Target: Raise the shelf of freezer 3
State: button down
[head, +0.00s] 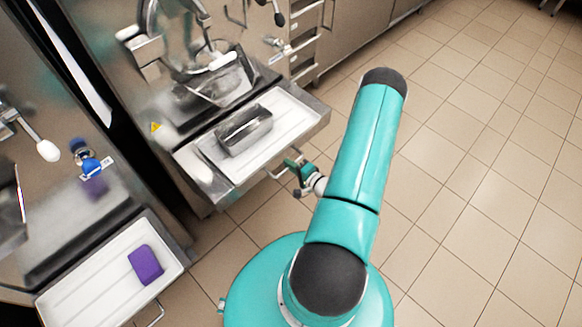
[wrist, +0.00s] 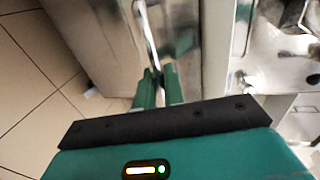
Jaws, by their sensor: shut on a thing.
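The freezer shelf (head: 296,118) is a white tray with a metal front, sticking out from the middle freezer (head: 130,90). I cannot read a number on the freezer. A metal pan (head: 245,131) rests on the shelf. My gripper (head: 290,166) is at the shelf's front edge, just below the rim. In the wrist view a thin metal handle bar (wrist: 148,35) runs down between the green fingertips (wrist: 157,76), and they are shut on it. The contact itself is partly hidden by the fingers.
To the left, another freezer's white shelf (head: 90,285) holds a purple block (head: 145,264). A spigot with a blue part (head: 88,162) is above it. Steel cabinets (head: 350,35) stand at the back. Open tiled floor (head: 480,170) lies to the right.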

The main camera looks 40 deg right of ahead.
jog(key=shift+w+d+r, duration=0.2)
jog(key=shift+d+r, duration=0.05)
jog(key=shift+r, duration=0.1)
jog(key=c, duration=1.6)
grip_release()
jog(key=shift+a+f, duration=0.1)
jog(key=shift+s, duration=0.1)
jog(key=v, duration=1.3)
jog(key=shift+s, duration=0.4)
jog(key=shift+a, duration=0.1)
